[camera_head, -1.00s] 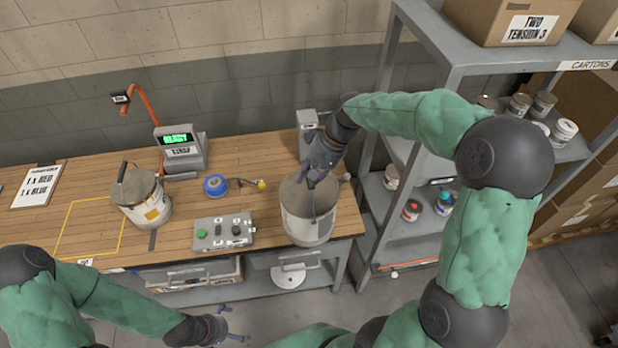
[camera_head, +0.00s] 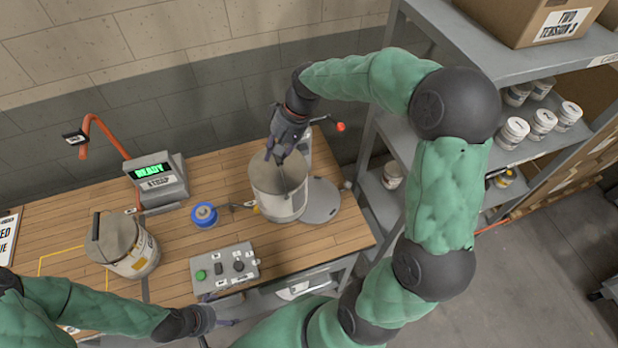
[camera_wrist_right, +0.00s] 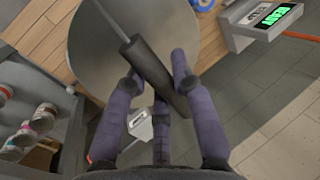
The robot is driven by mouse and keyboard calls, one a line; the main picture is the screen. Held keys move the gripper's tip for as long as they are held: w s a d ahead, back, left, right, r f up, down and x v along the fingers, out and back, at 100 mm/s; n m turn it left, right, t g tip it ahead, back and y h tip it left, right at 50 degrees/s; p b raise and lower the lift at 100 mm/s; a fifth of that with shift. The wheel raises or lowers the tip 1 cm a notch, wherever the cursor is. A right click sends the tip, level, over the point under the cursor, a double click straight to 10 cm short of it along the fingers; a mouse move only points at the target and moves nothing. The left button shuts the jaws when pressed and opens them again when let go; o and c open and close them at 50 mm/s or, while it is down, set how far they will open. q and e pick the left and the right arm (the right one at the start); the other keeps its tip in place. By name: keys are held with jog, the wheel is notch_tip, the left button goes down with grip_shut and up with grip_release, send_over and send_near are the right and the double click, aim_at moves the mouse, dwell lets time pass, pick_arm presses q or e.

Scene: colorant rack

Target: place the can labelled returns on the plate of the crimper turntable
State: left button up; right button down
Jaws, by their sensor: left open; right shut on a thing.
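My right gripper (camera_head: 275,155) is shut on the handle of a pale grey can (camera_head: 278,196). In the right wrist view my fingers (camera_wrist_right: 155,88) close around the dark handle grip (camera_wrist_right: 150,68) above the round can top (camera_wrist_right: 95,55). The crimper turntable's round grey plate (camera_head: 321,203) shows to the right of the can, which overlaps it in the picture. I cannot tell whether they touch. The label on the held can is not readable. A second can (camera_head: 122,248) with a yellow label stands on the bench at the left. My left gripper (camera_head: 220,331) is open and empty at the bench's front edge.
A control box (camera_head: 224,268) with a green button and a blue spool (camera_head: 204,215) lie left of the held can. A scale with a READY display (camera_head: 157,180) stands behind. The shelf rack (camera_head: 385,215) with small cans is at the right.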

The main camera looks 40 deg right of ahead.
aim_at(295, 156)
jog(key=d+f, duration=0.1)
jog(key=d, duration=0.1)
jog(key=d+f+p, duration=0.1)
jog(key=d, duration=0.2)
jog(key=d+f, duration=0.1)
jog(key=d, duration=0.1)
jog(key=shift+w+d+f, duration=0.1)
jog(key=shift+d, duration=0.2)
jog(key=d+f+p, duration=0.2)
jog(key=d+f, duration=0.4)
jog(key=f, duration=0.3)
jog(key=shift+w+f, duration=0.2)
jog(key=shift+f, duration=0.05)
jog(key=shift+a+f, duration=0.1)
jog(key=shift+f, duration=0.05)
jog(key=c, duration=1)
grip_release()
jog(key=shift+c, duration=0.2)
